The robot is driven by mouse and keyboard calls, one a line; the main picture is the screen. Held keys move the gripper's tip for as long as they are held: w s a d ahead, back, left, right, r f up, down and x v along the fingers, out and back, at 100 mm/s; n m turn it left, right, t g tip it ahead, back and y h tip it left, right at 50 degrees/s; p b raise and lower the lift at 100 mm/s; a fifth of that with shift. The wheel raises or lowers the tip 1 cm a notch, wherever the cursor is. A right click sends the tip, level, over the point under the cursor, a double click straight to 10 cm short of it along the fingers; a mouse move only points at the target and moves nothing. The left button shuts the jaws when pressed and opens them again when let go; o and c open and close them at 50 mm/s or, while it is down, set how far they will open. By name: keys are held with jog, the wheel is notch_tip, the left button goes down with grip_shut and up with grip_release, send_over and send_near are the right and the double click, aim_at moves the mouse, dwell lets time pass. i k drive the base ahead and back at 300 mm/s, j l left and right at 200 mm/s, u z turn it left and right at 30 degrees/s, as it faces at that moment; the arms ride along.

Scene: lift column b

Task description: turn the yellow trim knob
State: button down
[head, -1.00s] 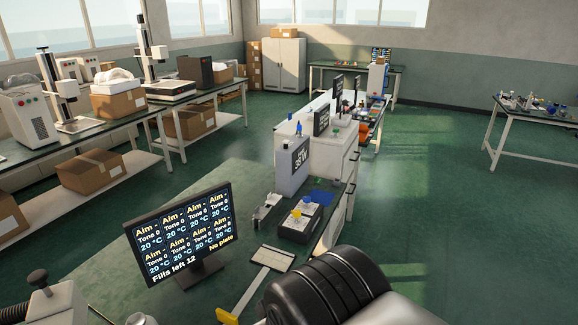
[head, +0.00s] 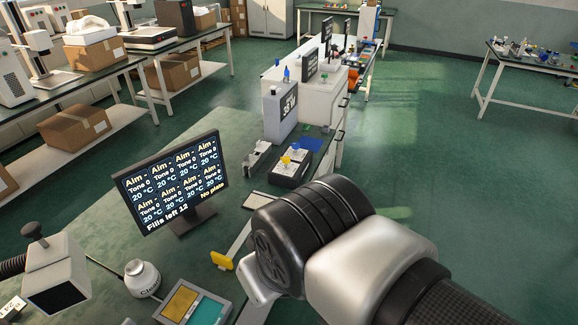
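The yellow knob (head: 286,160) sits on top of a small dark box (head: 290,176) with a pale top face, on the bench in the middle of the head view. A blue knob (head: 295,147) is on the same box, just behind the yellow one. My arm's black and silver links fill the lower middle and right, in front of and below the box. No gripper fingers can be made out, so I cannot tell their state. The arm does not cover the yellow knob.
A monitor (head: 172,183) stands left of the box, with a small grey device (head: 257,157) between them. A grey dispenser-like unit (head: 281,113) stands behind. A yellow-ended bar (head: 222,260), a round white jar (head: 142,277) and a coloured panel (head: 195,303) are nearer.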

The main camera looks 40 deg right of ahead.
aim_at(287, 160)
jog(key=k+l+z, duration=0.1)
jog(key=l, duration=0.25)
jog(key=k+l+z, duration=0.1)
jog(key=l, duration=0.25)
jog(key=k+l, duration=0.2)
jog(key=l, duration=0.15)
jog(key=k+l+z, duration=0.15)
jog(key=l, duration=0.2)
jog(key=k+l+z, duration=0.1)
jog(key=l, duration=0.3)
